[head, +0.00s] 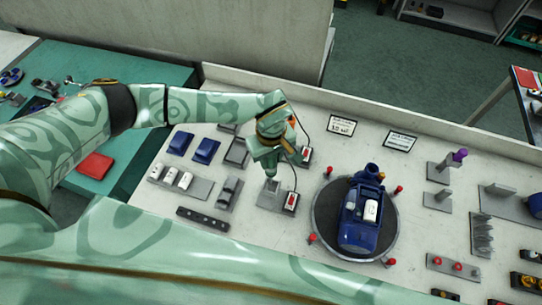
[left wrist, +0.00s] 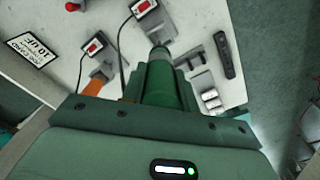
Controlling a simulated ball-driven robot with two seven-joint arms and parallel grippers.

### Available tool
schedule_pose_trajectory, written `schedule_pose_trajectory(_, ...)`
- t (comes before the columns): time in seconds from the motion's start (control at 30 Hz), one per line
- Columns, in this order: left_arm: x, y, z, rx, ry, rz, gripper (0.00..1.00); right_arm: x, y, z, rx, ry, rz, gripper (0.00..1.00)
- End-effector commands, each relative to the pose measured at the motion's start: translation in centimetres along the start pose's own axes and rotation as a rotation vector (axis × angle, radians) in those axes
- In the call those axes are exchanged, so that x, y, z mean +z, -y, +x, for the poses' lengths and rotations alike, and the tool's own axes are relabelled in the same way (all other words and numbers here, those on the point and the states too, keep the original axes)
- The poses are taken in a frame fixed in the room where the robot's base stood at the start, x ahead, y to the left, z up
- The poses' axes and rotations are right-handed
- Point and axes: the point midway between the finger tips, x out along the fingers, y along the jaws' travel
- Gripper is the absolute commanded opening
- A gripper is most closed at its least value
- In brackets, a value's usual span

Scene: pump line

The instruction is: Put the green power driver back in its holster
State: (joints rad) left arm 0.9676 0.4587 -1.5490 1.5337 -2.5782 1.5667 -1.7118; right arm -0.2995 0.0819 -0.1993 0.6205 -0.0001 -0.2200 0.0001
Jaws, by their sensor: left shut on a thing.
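My left gripper (head: 272,152) is above the bench and shut on the green power driver (left wrist: 161,88). In the left wrist view the driver extends away from the jaws, its narrow grey tip pointing at the bench. The driver is mostly hidden by the gripper in the head view. A grey holster base (head: 268,203) lies just below the gripper, beside a small box with a red button (head: 291,201). The driver tip is close over this base; I cannot tell whether they touch. My right gripper is not in view.
An orange driver (left wrist: 93,87) stands close beside the gripper, near another red-button box (head: 306,156). A round turntable (head: 325,237) with a blue pump (head: 355,235) is to the right. White cylinders (head: 184,180) and blue blocks (head: 205,150) lie left.

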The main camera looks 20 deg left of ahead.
Motion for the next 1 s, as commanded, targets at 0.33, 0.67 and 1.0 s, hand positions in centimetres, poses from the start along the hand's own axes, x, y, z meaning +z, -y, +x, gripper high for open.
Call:
schedule_pose_trajectory(0.33, 0.0, 0.0, 0.8, 0.0, 0.0, 0.0, 0.04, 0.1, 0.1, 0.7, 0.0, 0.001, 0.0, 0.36)
schedule_pose_trajectory(0.67, 0.0, 0.0, 2.8, 0.0, 0.0, -0.001, 0.04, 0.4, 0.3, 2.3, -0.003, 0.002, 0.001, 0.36)
schedule_pose_trajectory(1.0, 0.0, 0.0, 4.8, 0.001, 0.0, 0.0, 0.04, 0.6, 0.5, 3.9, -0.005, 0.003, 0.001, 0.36)
